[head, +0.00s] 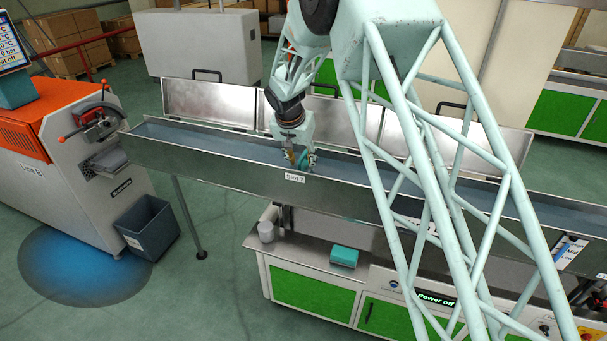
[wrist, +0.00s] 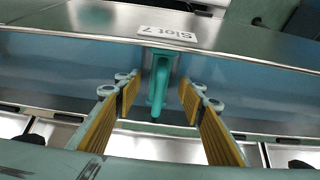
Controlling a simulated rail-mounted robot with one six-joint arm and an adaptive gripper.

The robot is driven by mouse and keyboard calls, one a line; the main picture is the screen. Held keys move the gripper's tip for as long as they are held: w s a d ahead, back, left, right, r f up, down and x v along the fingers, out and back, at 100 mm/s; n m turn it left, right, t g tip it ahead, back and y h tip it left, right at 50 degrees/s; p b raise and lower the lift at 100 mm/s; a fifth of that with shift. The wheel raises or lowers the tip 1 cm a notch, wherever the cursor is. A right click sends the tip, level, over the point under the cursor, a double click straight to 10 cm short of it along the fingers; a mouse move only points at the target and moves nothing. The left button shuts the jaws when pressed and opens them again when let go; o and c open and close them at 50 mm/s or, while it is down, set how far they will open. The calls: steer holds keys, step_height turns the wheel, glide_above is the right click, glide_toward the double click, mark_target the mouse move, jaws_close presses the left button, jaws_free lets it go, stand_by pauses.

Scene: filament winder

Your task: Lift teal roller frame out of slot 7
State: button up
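The teal roller frame (wrist: 158,80) hangs on the near wall of the long metal trough, right by the Slot 7 label (wrist: 167,33). My gripper (wrist: 160,97) points down into the trough with its two yellow-padded fingers spread apart. The frame shows between the fingers in the wrist view, with a gap on each side and no contact visible. In the head view my gripper (head: 301,158) is at the trough just above the label (head: 295,177). The frame's lower part is hard to make out there.
The trough (head: 215,165) holds bluish liquid, and raised metal lids (head: 210,100) stand along its far side. A bench (head: 310,258) with a teal block (head: 344,256) stands below it. An orange-topped machine (head: 50,125) and a dark bin (head: 148,228) are at left.

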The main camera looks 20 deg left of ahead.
mark_target(303, 166)
steer(key=shift+f, duration=0.1)
steer(key=shift+p+x, duration=0.35)
steer(key=shift+x, duration=2.15)
steer(key=c, duration=1.1)
